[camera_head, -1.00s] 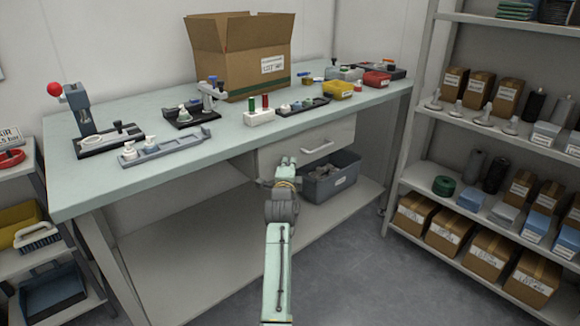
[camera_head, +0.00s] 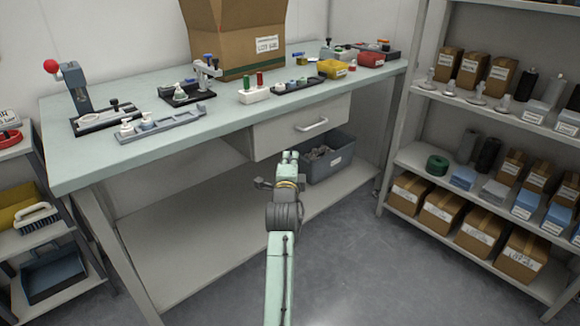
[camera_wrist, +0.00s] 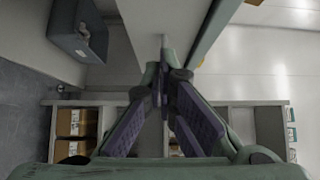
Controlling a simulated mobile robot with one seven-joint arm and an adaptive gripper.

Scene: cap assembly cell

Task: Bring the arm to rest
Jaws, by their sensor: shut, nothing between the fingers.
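My gripper (camera_head: 290,156) is at the end of my outstretched arm, in front of the workbench and below its top, near the drawer. In the wrist view, its fingers (camera_wrist: 163,78) meet at the tips with nothing between them. It appears clear of the bench and the bin in the head view. The workbench (camera_head: 75,175) carries a press with a red knob (camera_head: 75,88), a grey tray fixture (camera_head: 165,124) and a white block with red and green pegs (camera_head: 254,95).
A grey bin (camera_head: 330,163) stands on the bench's lower shelf, just beyond my gripper. A closed drawer (camera_head: 300,128) is above it. A shelf rack (camera_head: 470,105) with boxes stands right, and a smaller rack (camera_head: 28,245) left. A cardboard box (camera_head: 235,45) sits on the bench. The floor at lower right looks free.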

